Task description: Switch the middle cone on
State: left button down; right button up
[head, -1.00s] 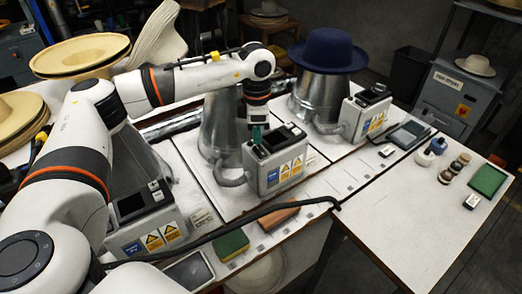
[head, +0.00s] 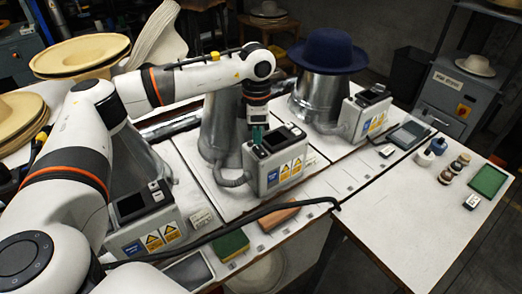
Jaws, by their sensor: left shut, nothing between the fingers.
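The middle cone (head: 212,128) is a bare metal cone on the white table, partly hidden behind my left arm. Its grey control box (head: 282,170) stands at its right front, joined by a hose, with a dark panel on top and yellow warning labels on the front. My left gripper (head: 256,140) points down at the left end of the box's top. Its teal fingertips are shut and empty, at or just above the top; I cannot tell if they touch. The spot under the tips is hidden. My right gripper is not in view.
A blue hat (head: 328,50) sits on the right cone (head: 315,95), beside its own box (head: 364,115). The left box (head: 148,215) stands near my arm. A green sponge (head: 231,245), an orange block (head: 279,216) and a black cable (head: 250,214) lie along the front.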

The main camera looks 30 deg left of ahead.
aim_at(257, 147)
pick_arm(q)
jog(key=shift+s+f+b, duration=0.1)
jog(key=shift+f+b, duration=0.7)
jog(key=shift+f, duration=0.25)
dwell(0.9)
jog(key=shift+r, duration=0.15)
jog(key=shift+r+p, duration=0.8)
jog(key=shift+r, duration=0.1)
jog(key=shift+r+p, duration=1.6)
jog(key=shift+r, duration=0.95)
jog(key=shift+f, duration=0.1)
